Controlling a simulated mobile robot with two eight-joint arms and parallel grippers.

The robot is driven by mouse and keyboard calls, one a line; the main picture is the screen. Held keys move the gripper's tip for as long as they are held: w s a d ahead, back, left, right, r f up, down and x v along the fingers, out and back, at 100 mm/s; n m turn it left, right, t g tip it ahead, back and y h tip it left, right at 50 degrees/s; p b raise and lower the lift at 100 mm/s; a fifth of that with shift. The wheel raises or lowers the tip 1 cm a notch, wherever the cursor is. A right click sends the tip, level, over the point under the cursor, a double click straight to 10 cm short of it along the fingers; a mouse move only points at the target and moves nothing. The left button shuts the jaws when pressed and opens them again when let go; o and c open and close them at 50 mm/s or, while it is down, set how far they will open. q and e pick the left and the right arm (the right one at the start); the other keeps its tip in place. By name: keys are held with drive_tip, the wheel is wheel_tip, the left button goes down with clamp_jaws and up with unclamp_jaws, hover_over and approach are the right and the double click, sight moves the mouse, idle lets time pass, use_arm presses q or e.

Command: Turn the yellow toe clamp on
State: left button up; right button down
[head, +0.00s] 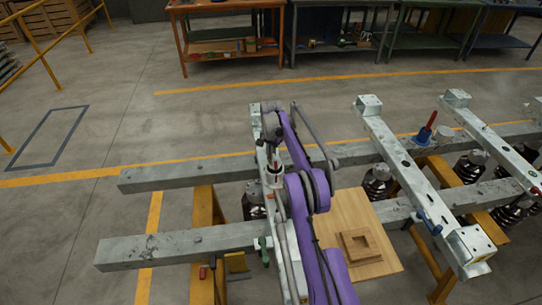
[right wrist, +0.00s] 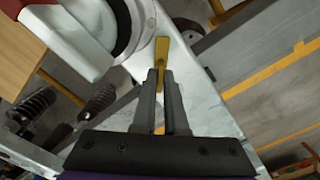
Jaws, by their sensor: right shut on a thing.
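The yellow toe clamp (right wrist: 163,52) shows in the right wrist view as a narrow yellow bar on the pale metal beam (right wrist: 205,105). My right gripper (right wrist: 162,75) is shut on the near end of this bar, with the two dark fingers on either side of it. In the head view my purple arm reaches up over the left cross beam and hides the right gripper and the clamp. My left gripper is not in view.
A white part with a dark ring (right wrist: 130,30) stands close beside the clamp. In the head view two long grey rails (head: 190,245) lie on yellow trestles (head: 202,210), with more cross beams (head: 400,165) to the right. A wooden board (head: 350,205) lies below.

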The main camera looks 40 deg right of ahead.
drive_tip(key=n, duration=0.4)
drive_tip(key=shift+n, duration=2.3)
drive_tip(key=c, duration=1)
unclamp_jaws()
drive_tip(key=shift+o, duration=0.2)
drive_tip(key=shift+r, duration=0.1)
wheel_tip(320, 180, up, 11)
drive_tip(key=p, duration=0.1)
